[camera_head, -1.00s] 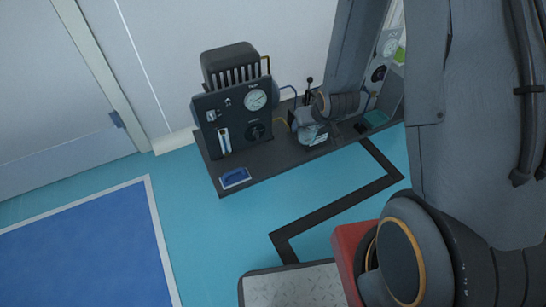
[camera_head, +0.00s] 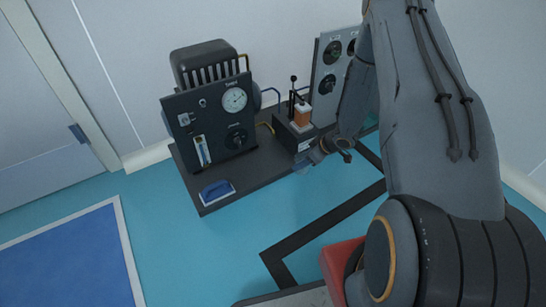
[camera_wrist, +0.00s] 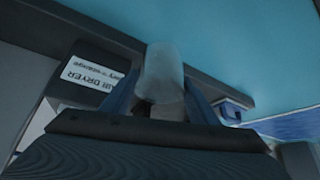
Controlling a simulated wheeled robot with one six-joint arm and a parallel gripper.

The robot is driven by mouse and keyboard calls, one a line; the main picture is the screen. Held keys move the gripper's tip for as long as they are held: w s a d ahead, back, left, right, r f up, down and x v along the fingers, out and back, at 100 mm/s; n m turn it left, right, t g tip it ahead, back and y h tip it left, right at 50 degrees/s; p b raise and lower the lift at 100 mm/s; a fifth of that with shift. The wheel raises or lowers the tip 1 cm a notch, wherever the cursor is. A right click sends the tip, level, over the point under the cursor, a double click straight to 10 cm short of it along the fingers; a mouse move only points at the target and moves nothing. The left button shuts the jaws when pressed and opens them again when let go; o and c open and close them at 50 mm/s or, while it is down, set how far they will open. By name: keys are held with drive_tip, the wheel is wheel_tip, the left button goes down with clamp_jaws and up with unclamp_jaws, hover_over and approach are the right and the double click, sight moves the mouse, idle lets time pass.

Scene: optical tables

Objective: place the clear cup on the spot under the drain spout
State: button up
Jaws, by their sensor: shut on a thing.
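My gripper (camera_wrist: 163,92) is shut on the clear cup (camera_wrist: 162,68), which sits between the two blue-grey fingers in the wrist view. The cup looks frosted and pale. In the head view my gripper (camera_head: 318,155) is low at the front edge of the bench, by the dark box with a white label. A faint pale shape beside it may be the cup. I cannot make out the drain spout or the spot under it; the box and my arm may hide them.
The dark bench (camera_head: 246,178) carries a gauge panel (camera_head: 212,125) at left and a blue pad (camera_head: 217,192) at its front corner. A dryer label (camera_wrist: 92,78) shows close to the cup. A grey dial panel (camera_head: 330,72) stands behind. Turquoise floor (camera_head: 190,245) is clear in front.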

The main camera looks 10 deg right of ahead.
drive_tip(key=w+a+f+b, duration=0.1)
drive_tip(key=w+a+b, duration=0.1)
drive_tip(key=w+a, duration=0.1)
drive_tip(key=w+a+f+b, duration=0.1)
drive_tip(key=w+a+b, duration=0.2)
drive_tip(key=w, duration=0.1)
drive_tip(key=w+a+f+b, duration=0.1)
drive_tip(key=w+a+b, duration=0.1)
drive_tip(key=w+a, duration=0.1)
drive_tip(key=shift+w+a+f+b, duration=0.15)
drive_tip(key=shift+w+f+b, duration=0.2)
drive_tip(key=shift+w, duration=0.15)
drive_tip(key=shift+r, duration=0.1)
drive_tip(key=o, duration=1)
drive_tip(key=shift+o, duration=0.2)
